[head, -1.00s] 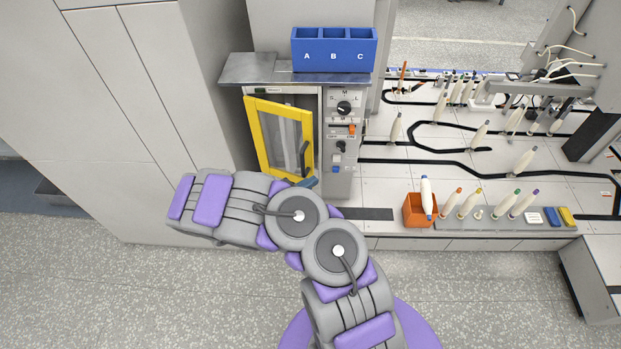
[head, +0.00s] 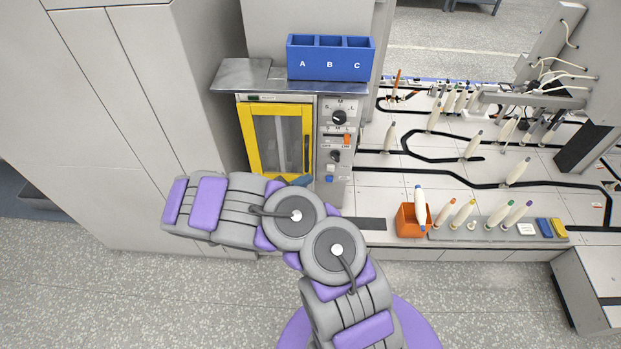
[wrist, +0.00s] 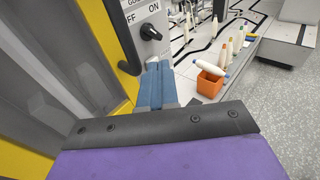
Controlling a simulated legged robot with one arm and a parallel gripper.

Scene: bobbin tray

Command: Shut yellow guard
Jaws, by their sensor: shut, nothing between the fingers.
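The yellow guard (head: 247,142) is a yellow-framed door with a clear pane on the front of the grey machine. In the head view it sits nearly flush with the front; whether it is fully closed I cannot tell. Its dark handle (head: 306,152) is on the right side. In the wrist view the yellow frame (wrist: 105,42) and the dark handle (wrist: 131,55) are close at the left. My gripper (wrist: 156,68) has its blue fingers shut and empty, just right of the frame. In the head view, my arm hides most of the gripper and the guard's bottom edge.
A control panel with knobs (head: 338,118) stands right of the guard. A blue A-B-C bin (head: 330,72) is on the shelf above. An orange box (head: 408,222) and several bobbins stand at the right. Tall cabinets (head: 115,110) are at the left.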

